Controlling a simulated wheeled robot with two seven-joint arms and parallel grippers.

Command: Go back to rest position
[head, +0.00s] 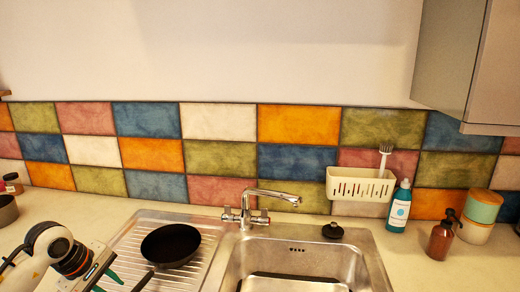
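My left gripper (108,270) is at the lower left, over the counter just left of the drainboard. Its fingers are seen at a steep angle, and I cannot tell whether they are open or shut. My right gripper is not in view.
A steel sink (300,262) with a faucet (246,207) is at centre. A white caddy (359,186) with a brush, a teal bottle (399,207), a brown dispenser (440,238) and a canister (478,215) are at right. A cabinet (450,55) overhangs the upper right.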

